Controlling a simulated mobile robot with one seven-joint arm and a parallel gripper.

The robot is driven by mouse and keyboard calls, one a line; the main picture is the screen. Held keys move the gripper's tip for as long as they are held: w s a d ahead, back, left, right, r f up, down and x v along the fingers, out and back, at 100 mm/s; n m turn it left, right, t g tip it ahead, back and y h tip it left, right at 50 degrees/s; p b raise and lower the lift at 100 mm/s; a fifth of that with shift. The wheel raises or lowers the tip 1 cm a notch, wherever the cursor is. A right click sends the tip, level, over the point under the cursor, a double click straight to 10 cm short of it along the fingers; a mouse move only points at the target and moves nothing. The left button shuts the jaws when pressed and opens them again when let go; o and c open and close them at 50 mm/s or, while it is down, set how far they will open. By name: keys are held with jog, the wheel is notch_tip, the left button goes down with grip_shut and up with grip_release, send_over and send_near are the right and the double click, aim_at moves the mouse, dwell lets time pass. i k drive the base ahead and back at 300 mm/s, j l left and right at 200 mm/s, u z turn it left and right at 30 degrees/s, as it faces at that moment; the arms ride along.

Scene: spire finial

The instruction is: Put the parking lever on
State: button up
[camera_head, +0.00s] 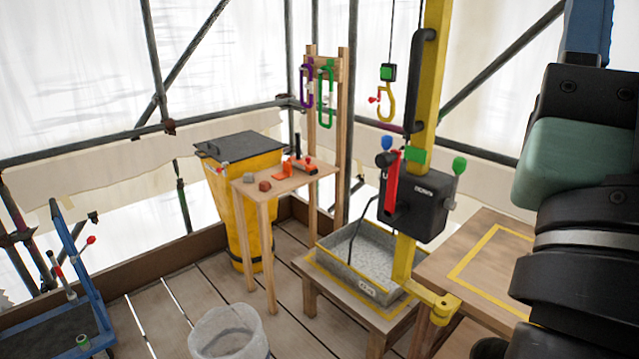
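Nothing in view is marked as the parking lever, and I cannot tell which lever it is. A blue trolley (62,235) stands at the far left. It has a lever with a red knob (90,240) tilted up to the right, and a second dark lever with a red part (57,256). The black winch box (425,204) on the yellow post carries a red handle (391,182), a blue knob (386,143) and a lever with a green knob (459,165). My arm fills the right edge, apart from these levers in the picture. My gripper is not visible.
A small wooden table (284,182) holds orange and dark tools. Behind it stands a yellow bin (231,215) with a dark lid. A clear bucket (228,335) is on the plank floor. A grey tray (340,277) sits below the winch. A hook (386,103) hangs above. Open floor lies centre left.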

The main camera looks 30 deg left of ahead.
aim_at(91, 240)
jog(key=j+u, duration=0.1)
jog(key=u, duration=1.55)
jog(key=i+j+u, duration=0.1)
jog(key=j, duration=0.3)
jog(key=i+j+u, duration=0.25)
jog(key=i+j, duration=0.2)
jog(key=j, duration=0.25)
